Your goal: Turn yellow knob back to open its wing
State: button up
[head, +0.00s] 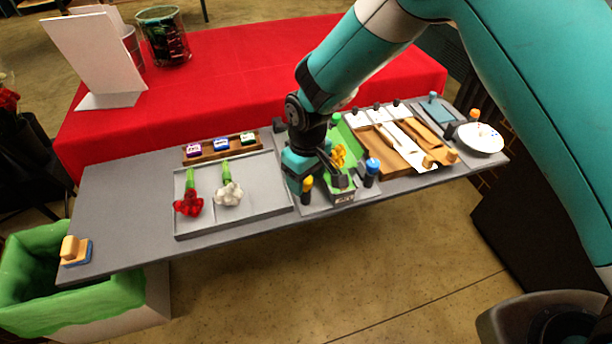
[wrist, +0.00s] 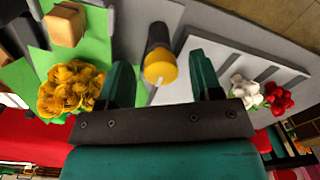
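The yellow knob (head: 307,184) is a dark upright post with a yellow cap, standing near the front edge just left of the green bouquet holder (head: 350,186). In the wrist view the yellow knob (wrist: 160,66) shows between my two teal fingers, with gaps on both sides. My gripper (head: 311,171) is open and close beside the knob; it also fills the lower wrist view (wrist: 163,82). A yellow flower (head: 340,156) lies in the green holder; it also shows in the wrist view (wrist: 72,88). The arm partly hides the holder, and I cannot make out the wing's position.
A blue-capped knob (head: 372,166) stands right of the holder. A grey tray (head: 265,203) with a red flower (head: 189,204) and a white flower (head: 229,194) lies left. Wooden boards (head: 387,152) and a white plate (head: 480,138) are right. The table's left part is mostly clear.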

aim_at(311, 179)
notch_tip(311, 179, up, 17)
jog(key=b, duration=0.3)
jog(key=shift+w+d+r, duration=0.2)
jog(key=shift+d, duration=0.05)
dwell(0.3)
jog(key=s+d+r+y, duration=0.1)
jog(key=s+d+r, duration=0.1)
jog(key=s+d, duration=0.2)
jog(key=s+d+r+m+y, duration=0.1)
jog(key=s+d, duration=0.3)
jog(key=s, duration=0.7)
jog(key=s+d+r+y, duration=0.2)
jog(key=s+d, duration=0.2)
jog(key=s, duration=0.3)
jog(key=shift+s+d+r+m, duration=0.3)
jog(key=shift+s+d+m, duration=0.05)
jog(key=shift+d+m, duration=0.05)
